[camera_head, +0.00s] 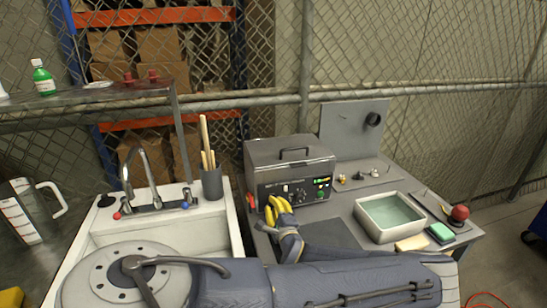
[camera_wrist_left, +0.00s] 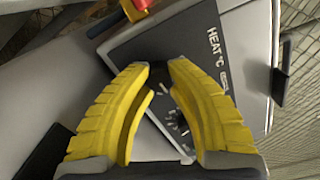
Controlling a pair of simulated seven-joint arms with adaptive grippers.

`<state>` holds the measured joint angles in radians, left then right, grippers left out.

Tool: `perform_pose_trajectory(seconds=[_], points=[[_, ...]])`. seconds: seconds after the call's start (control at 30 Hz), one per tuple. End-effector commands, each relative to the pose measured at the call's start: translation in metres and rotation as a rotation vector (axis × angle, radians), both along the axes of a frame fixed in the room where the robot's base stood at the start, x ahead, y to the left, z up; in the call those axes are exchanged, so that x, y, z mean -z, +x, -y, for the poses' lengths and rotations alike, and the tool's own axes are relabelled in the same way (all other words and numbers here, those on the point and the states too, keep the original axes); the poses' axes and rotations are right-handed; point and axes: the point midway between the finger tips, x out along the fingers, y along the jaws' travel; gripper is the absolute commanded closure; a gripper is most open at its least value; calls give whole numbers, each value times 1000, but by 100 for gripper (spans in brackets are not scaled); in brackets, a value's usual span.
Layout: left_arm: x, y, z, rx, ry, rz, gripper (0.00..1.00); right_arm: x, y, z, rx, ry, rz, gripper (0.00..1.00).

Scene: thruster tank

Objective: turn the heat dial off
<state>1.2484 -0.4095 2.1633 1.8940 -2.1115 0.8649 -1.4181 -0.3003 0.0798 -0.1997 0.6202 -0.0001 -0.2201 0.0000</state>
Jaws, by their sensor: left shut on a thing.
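The thruster tank (camera_head: 290,160) is a grey box with a closed, handled lid and a dark front panel (camera_head: 296,191). My left gripper (camera_head: 272,208) is at the left part of that panel, its yellow fingers reaching to the panel face. In the left wrist view the left gripper (camera_wrist_left: 158,72) has its fingertips around the heat dial (camera_wrist_left: 176,100), shut on it. The dial is mostly hidden by the fingers, so its setting cannot be read. The "HEAT °C" label (camera_wrist_left: 217,50) shows beside the fingers. My right gripper is not in view.
A white basin (camera_head: 390,232) of liquid stands right of the tank, with a green sponge (camera_head: 441,233) and a red ball-like item (camera_head: 459,213) beyond it. A sink (camera_head: 230,222) with a faucet is at the left. A red part (camera_head: 250,202) sits by the tank's left side.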

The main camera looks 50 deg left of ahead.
Motion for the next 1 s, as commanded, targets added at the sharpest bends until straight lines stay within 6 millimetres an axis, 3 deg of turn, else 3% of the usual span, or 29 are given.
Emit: perform_pose_trajectory(seconds=[0.2, 0.23, 0.5, 0.8, 1.0], points=[[2, 3, 2, 7, -4, -1, 100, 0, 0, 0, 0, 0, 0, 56], [2, 3, 3, 7, -4, -1, 78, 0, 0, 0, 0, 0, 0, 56], [1, 2, 1, 4, -1, 0, 48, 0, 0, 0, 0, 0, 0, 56], [0, 0, 2, 1, 0, 0, 48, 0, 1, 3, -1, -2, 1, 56], [0, -5, 13, 0, -2, 1, 48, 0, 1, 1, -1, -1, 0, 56]])
